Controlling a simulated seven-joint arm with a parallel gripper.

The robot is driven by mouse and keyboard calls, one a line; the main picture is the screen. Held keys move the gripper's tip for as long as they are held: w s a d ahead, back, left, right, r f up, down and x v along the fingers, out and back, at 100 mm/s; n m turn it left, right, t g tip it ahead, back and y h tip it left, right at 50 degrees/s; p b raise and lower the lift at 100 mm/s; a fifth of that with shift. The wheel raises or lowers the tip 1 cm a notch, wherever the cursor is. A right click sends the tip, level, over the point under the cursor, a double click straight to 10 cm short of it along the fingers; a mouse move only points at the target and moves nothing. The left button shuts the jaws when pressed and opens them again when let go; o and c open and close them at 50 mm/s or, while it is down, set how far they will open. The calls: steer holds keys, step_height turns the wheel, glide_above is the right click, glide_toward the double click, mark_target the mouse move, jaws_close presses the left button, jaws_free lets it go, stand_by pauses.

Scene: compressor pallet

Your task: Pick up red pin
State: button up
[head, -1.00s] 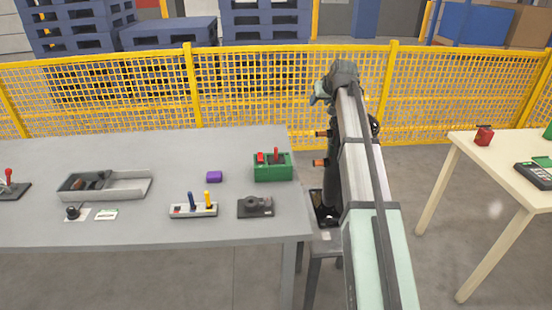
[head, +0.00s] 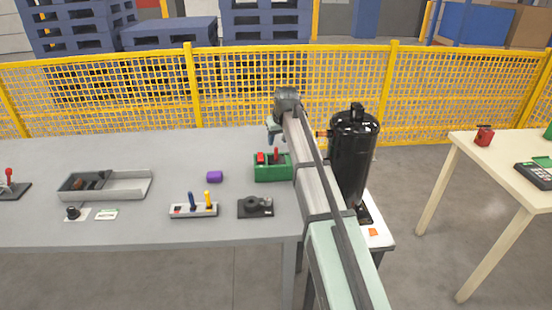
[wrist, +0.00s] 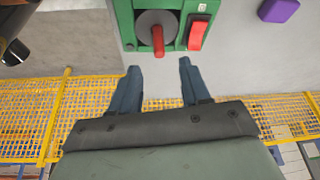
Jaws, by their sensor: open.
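The red pin (head: 276,153) stands upright on the green box (head: 272,174) near the right end of the grey table. In the wrist view the red pin (wrist: 158,42) sits in a grey disc on the green box (wrist: 124,22), beside a red switch (wrist: 197,35). My gripper (head: 272,130) is above and behind the green box in the head view. In the wrist view my gripper (wrist: 159,64) is open and empty, with its fingertips spread on either side of the pin's line and a little short of it.
A purple block (head: 214,176), a panel with blue and yellow levers (head: 194,210) and a black device (head: 256,207) lie near the green box. A grey tray (head: 126,186) is farther left. A black tank (head: 353,155) stands right of my arm. A yellow fence (head: 100,95) runs behind.

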mark_target(276, 149)
steer(key=shift+x, duration=3.75)
steer(key=shift+s, duration=0.15)
jaws_close()
